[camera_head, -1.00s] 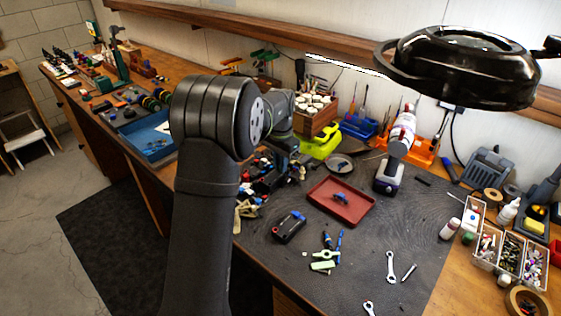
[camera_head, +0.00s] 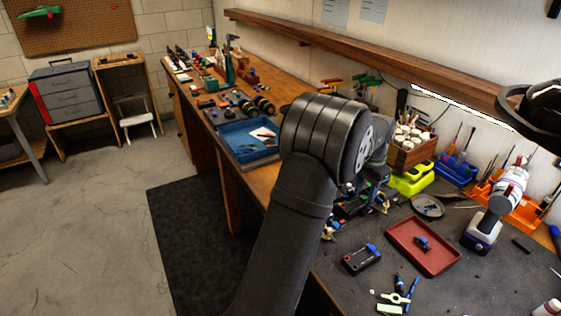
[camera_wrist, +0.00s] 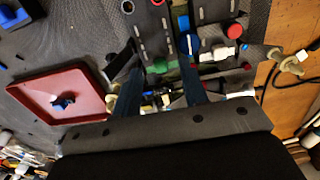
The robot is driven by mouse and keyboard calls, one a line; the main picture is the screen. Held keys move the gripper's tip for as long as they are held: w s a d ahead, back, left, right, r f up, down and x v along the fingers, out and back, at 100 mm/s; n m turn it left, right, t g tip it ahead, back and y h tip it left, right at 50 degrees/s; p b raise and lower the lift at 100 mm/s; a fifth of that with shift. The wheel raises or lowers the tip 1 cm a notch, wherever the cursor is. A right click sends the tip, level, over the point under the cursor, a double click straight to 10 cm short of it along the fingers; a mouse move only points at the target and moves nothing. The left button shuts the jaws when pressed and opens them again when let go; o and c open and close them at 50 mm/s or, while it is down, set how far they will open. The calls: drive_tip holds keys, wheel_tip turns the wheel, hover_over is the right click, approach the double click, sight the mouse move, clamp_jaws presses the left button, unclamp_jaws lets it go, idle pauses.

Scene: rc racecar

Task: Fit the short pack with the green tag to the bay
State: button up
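My gripper (camera_wrist: 160,85) shows in the wrist view with its two dark fingers apart and nothing clearly held between them. It hangs over the cluttered car chassis (camera_wrist: 150,28), a dark slotted structure with red, blue and green parts. In the head view my arm hides the gripper and much of the chassis (camera_head: 372,197). A small green part (camera_wrist: 160,66) lies between the fingers' lines of sight; I cannot tell whether it is a tag. I cannot make out the short pack or the bay with certainty.
A red tray (camera_head: 400,240) with a small blue-and-dark part stands on the black mat, beside a dark box with a blue top (camera_head: 362,259). A blue tray (camera_head: 237,150) sits farther left. A drill (camera_head: 483,230) stands right. Loose tools lie in front.

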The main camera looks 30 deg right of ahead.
sight(364, 197)
wheel_tip(364, 197, up, 7)
drive_tip(key=w+a+n, duration=0.3)
drive_tip(key=w+a, duration=0.2)
drive_tip(key=w, duration=0.3)
drive_tip(key=w+a+n, duration=0.2)
drive_tip(key=w+a, duration=0.3)
drive_tip(key=w, duration=0.4)
drive_tip(key=w+a+f+n, duration=0.2)
drive_tip(key=w+a, duration=0.5)
drive_tip(key=a, duration=0.4)
drive_tip(key=shift+f+n, duration=0.35)
drive_tip(key=shift+n, duration=0.35)
drive_tip(key=shift+r, duration=0.1)
